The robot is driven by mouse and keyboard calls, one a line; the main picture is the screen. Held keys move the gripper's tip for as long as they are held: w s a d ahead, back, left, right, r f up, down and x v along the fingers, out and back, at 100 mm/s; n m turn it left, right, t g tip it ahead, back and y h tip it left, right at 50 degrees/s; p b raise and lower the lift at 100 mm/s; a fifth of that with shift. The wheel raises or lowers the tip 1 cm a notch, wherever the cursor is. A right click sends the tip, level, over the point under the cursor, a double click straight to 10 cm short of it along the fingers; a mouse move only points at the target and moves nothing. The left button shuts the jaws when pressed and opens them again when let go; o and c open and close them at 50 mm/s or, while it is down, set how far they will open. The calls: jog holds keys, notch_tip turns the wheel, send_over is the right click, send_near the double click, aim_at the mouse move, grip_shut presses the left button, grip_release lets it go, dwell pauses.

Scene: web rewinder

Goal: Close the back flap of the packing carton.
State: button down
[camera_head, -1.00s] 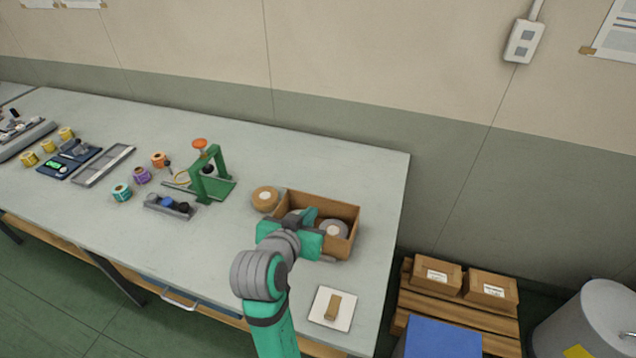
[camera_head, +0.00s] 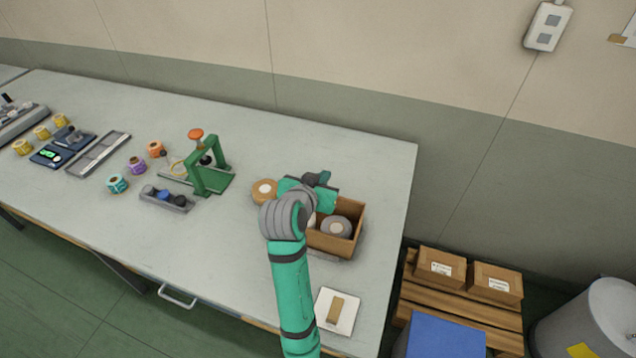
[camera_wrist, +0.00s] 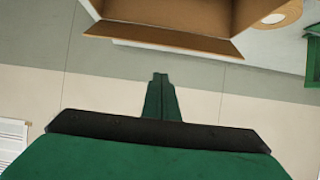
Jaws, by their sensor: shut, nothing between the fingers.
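The packing carton (camera_head: 333,246) is a brown open-topped box near the right end of the bench, with rolls (camera_head: 337,227) inside. In the wrist view, the carton (camera_wrist: 185,13) is at the top and its back flap (camera_wrist: 165,42) stands open, leaning outward toward the wall. My gripper (camera_wrist: 160,76) is shut and empty, its fingertips on the wall side of the flap, with a small gap between them in the picture. In the head view my gripper (camera_head: 322,180) is over the carton's back edge, and my arm hides the flap and the carton's left part.
A brown tape roll (camera_head: 264,192) lies left of the carton, with a green-framed device (camera_head: 208,165) beyond it. A white pad with a brown block (camera_head: 336,310) lies in front. The bench behind the carton is clear up to the wall.

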jog(key=shift+s+a+f, duration=0.15)
jog(key=shift+s+f, duration=0.3)
jog(key=shift+f, duration=0.4)
jog(key=shift+s+a+f, duration=0.15)
jog(key=shift+s+f, duration=0.3)
jog(key=shift+f, duration=0.35)
